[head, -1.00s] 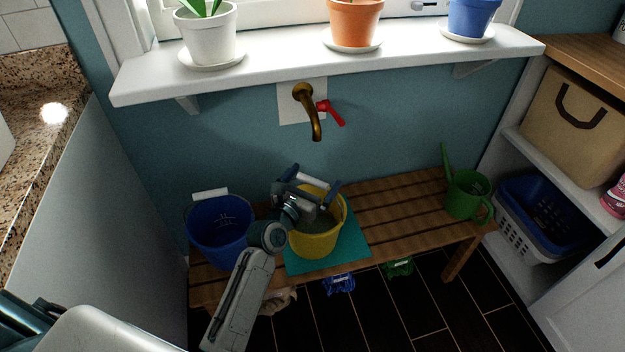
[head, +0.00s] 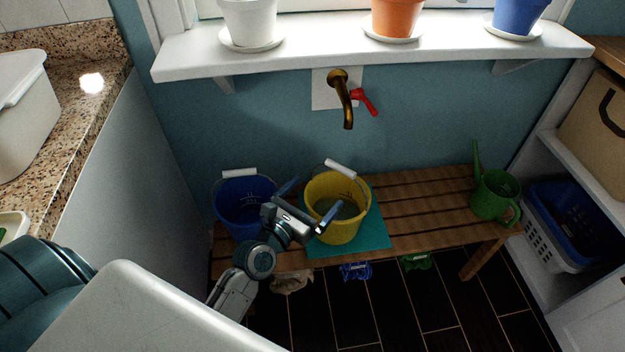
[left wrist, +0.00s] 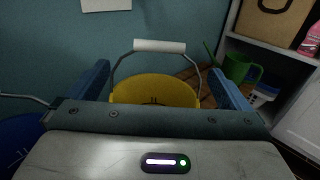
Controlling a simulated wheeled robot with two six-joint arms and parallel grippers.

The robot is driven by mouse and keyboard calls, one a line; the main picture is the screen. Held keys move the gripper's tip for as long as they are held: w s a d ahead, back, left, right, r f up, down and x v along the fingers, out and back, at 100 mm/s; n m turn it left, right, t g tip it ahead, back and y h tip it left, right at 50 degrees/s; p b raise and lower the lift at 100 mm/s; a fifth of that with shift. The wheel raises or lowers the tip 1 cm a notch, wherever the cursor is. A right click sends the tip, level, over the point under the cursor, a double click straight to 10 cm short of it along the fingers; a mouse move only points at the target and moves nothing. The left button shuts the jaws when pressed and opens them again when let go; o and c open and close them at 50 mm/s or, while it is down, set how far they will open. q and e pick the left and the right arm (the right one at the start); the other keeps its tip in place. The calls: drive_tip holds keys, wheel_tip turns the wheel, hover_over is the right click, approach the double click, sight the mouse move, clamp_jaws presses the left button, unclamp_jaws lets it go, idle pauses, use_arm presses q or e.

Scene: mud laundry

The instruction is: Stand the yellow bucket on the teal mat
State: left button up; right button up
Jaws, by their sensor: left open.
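The yellow bucket (head: 337,222) stands upright on the teal mat (head: 374,240) on the slatted bench, with its white-gripped handle raised and leaning toward the wall. Some greyish contents show inside it. My left gripper (head: 307,204) is open and empty, at the bucket's front left, with its fingers apart. In the left wrist view the bucket (left wrist: 155,90) shows ahead between the two blue fingers, clear of them. The bucket's lower part is hidden there. My right gripper is not in view.
A blue bucket (head: 240,205) stands just left on the wooden bench (head: 425,205). A green watering can (head: 494,195) stands at the bench's right end. A brass tap (head: 345,100) with a red lever juts from the wall above, below the sill (head: 300,52).

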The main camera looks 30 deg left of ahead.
use_arm(q)
drive_tip(key=s+f+m+g+y, duration=0.1)
drive_tip(key=s+f+m+g, duration=0.3)
drive_tip(key=s+m, duration=0.6)
drive_tip(key=s+a+f+m+g+y, duration=0.1)
drive_tip(key=s+f+m+g, duration=0.3)
drive_tip(key=s+m, duration=0.7)
drive_tip(key=m+g, duration=0.2)
drive_tip(key=m, duration=1.1)
drive_tip(key=shift+a+f+m, duration=0.25)
drive_tip(key=shift+f+m, duration=0.05)
drive_tip(key=shift+f, duration=0.1)
